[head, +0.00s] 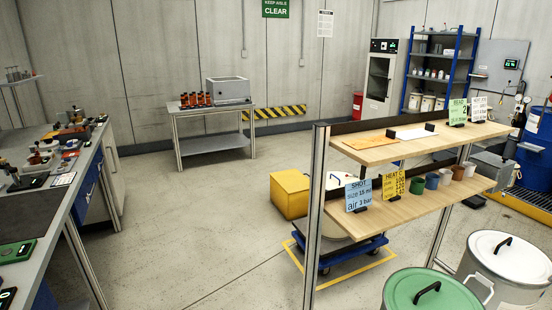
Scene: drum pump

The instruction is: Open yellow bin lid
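A yellow bin (289,196) sits on the floor near the middle of the head view, behind the wooden shelf unit. Its top looks flat and closed, but the metal post and the shelf hide its right part, so I cannot make out the lid's edge or a handle. Neither my left nor my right gripper is in view.
A shelf unit (433,186) with cards and several cups stands before the bin. A blue wheeled dolly (338,256) is on the floor by the bin. A green-lidded drum (434,292) and a white-lidded drum (509,257) stand front right. The floor left of the bin is clear.

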